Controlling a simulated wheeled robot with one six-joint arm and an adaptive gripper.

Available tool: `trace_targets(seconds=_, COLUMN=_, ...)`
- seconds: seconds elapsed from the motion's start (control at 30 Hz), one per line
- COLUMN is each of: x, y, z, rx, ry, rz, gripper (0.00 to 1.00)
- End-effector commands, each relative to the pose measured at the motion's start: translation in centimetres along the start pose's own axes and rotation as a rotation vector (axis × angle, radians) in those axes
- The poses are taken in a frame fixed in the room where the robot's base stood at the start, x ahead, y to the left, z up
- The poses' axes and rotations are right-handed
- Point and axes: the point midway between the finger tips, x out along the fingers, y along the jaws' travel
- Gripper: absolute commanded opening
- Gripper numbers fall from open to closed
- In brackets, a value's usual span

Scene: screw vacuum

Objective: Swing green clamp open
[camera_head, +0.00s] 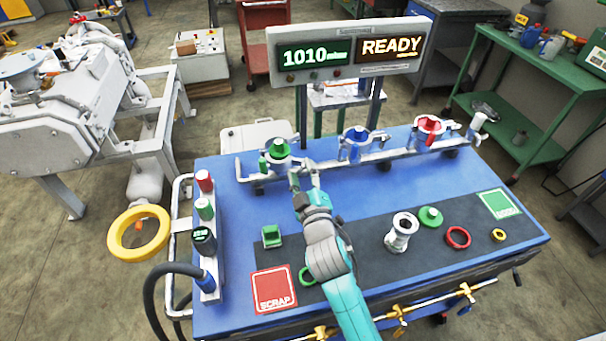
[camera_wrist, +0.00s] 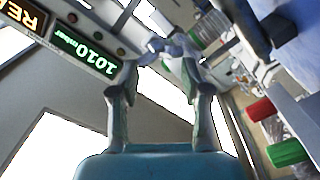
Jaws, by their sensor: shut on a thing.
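The green clamp (camera_head: 278,150) is on the leftmost port of the grey pipe manifold at the back of the blue table in the head view. A green part hangs down at its left side. My gripper (camera_head: 303,176) is just right of and in front of this clamp, with its fingers pointing at the manifold. In the wrist view my gripper (camera_wrist: 157,70) has its two fingers either side of a small grey part near the tips. It is shut on part of the clamp, though that contact is small and partly hidden by the fingers.
The manifold pipe (camera_head: 380,156) also carries a blue clamp (camera_head: 356,136) and a red clamp (camera_head: 428,126). The display (camera_head: 348,50) stands behind, reading 1010 and READY. A white flanged fitting (camera_head: 401,232), loose rings and a red SCRAP square (camera_head: 273,290) lie in front.

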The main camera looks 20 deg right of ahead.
Motion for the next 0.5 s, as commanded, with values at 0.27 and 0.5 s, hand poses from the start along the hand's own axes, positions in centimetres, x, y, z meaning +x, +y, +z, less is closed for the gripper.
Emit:
trace_targets(seconds=0.27, x=0.08, y=-1.13, z=0.34, rx=0.006, ry=-0.007, rz=-0.022, gripper=0.60)
trace_targets(seconds=0.5, x=0.07, y=-0.95, z=0.39, rx=0.004, ry=-0.008, rz=-0.019, gripper=0.60)
